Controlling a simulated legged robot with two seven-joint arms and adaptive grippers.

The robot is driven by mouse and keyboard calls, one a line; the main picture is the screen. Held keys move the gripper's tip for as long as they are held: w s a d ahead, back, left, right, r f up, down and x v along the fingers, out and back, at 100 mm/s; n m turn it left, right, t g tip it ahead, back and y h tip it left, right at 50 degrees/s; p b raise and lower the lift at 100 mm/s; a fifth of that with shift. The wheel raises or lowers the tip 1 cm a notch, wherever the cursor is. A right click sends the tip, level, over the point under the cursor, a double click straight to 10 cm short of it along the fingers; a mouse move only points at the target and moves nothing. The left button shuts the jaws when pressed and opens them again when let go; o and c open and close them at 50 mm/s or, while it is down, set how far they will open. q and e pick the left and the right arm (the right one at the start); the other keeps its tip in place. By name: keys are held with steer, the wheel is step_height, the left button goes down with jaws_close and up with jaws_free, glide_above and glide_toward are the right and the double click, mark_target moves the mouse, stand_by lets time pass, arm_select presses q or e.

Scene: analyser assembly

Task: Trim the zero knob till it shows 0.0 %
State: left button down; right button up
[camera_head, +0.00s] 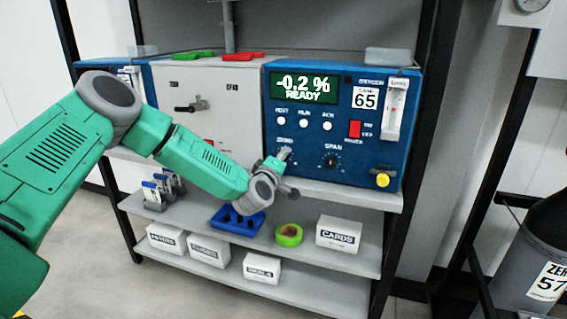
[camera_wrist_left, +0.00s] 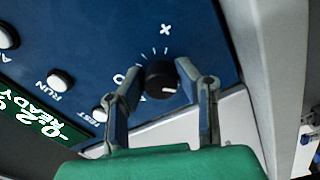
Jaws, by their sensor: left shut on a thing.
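The zero knob is mostly hidden behind my gripper in the head view, below the ZERO label. In the left wrist view the zero knob (camera_wrist_left: 162,75) is round and black, with white tick marks beside it. My left gripper (camera_head: 283,156) is at the panel, and in the wrist view its fingers (camera_wrist_left: 160,88) stand on either side of the knob, shut on it. My right gripper is not in view.
The black SPAN knob (camera_head: 331,162) sits just right of my left gripper. A red switch (camera_head: 354,129) and a yellow knob (camera_head: 383,180) are farther right. Three white buttons (camera_head: 304,123) sit above. Below, a shelf holds a blue tray (camera_head: 237,222), green tape roll (camera_head: 289,235) and CARDS box (camera_head: 339,234).

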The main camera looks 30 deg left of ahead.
arm_select(q)
steer(key=shift+s+a+f+n, duration=0.1)
steer(key=shift+a+f+n, duration=0.05)
steer(key=shift+f+n, duration=0.25)
steer(key=c, duration=1.2)
jaws_free()
steer(key=shift+r, duration=0.1)
steer(key=shift+a, duration=0.15)
steer(key=shift+r, duration=0.1)
steer(key=v, duration=1.1)
steer(key=shift+s, duration=0.4)
